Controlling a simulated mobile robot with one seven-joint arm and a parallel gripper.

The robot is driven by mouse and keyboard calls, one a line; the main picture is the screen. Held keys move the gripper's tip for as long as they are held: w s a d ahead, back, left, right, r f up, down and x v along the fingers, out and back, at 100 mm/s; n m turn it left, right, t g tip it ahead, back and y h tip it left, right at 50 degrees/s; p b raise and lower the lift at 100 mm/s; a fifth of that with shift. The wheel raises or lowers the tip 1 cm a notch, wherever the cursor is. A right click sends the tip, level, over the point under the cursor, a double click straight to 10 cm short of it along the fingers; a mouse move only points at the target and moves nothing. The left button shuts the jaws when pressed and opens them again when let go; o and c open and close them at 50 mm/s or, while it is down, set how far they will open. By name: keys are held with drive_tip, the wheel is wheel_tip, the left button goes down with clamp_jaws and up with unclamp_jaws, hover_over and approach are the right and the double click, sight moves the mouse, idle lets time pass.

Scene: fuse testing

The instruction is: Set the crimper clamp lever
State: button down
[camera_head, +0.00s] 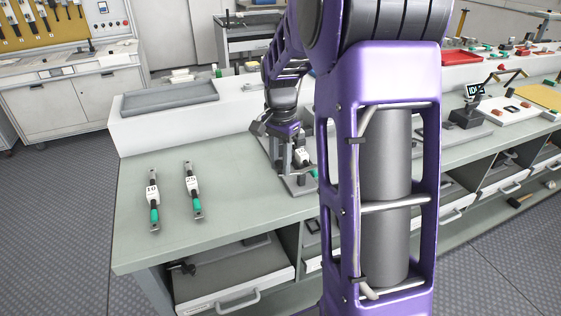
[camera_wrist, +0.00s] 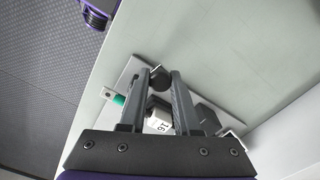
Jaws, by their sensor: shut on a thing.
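The crimper stands on the green-grey bench; its grey base plate (camera_head: 297,187) shows below my gripper and in the wrist view (camera_wrist: 128,84). A black round knob (camera_wrist: 160,79), which looks like the clamp lever's end, sits between my fingertips. My gripper (camera_wrist: 161,76) is shut on it, pointing down over the crimper; it also shows in the head view (camera_head: 286,150). A fuse with a white label reading 16 (camera_wrist: 158,123) and a green band lies in the crimper, partly hidden by my fingers. It also shows in the head view (camera_head: 303,157). The lever's shaft is hidden.
Two fuses, labelled 10 (camera_head: 153,190) and 25 (camera_head: 192,184), lie on the bench to the left. A grey tray (camera_head: 170,97) sits on the raised shelf behind. My arm hides the bench's middle.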

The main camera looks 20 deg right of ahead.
drive_tip(key=s+n+p, duration=0.1)
drive_tip(key=n, duration=0.1)
drive_tip(key=s+n, duration=0.1)
drive_tip(key=n, duration=0.1)
drive_tip(key=shift+a+r+p, duration=0.1)
drive_tip(key=shift+p, duration=0.3)
drive_tip(key=n, duration=0.1)
drive_tip(key=s+n+p, duration=0.1)
drive_tip(key=n, duration=0.1)
drive_tip(key=s+n, duration=0.1)
drive_tip(key=shift+d+n, duration=0.3)
drive_tip(key=shift+n, duration=0.1)
drive_tip(key=n, duration=0.1)
drive_tip(key=s+n+p, duration=0.1)
drive_tip(key=d+n, duration=0.1)
drive_tip(key=n, duration=0.1)
drive_tip(key=shift+s+d+p, duration=0.1)
drive_tip(key=shift+s+p, duration=0.2)
drive_tip(key=shift+p, duration=0.05)
drive_tip(key=shift+s+d+n+p, duration=0.2)
drive_tip(key=shift+d+n, duration=0.1)
drive_tip(key=shift+n, duration=0.45)
drive_tip(key=shift+s+d+n+p, duration=0.15)
drive_tip(key=shift+d+n, duration=0.1)
drive_tip(key=shift+n, duration=0.5)
drive_tip(key=c, duration=0.6)
unclamp_jaws()
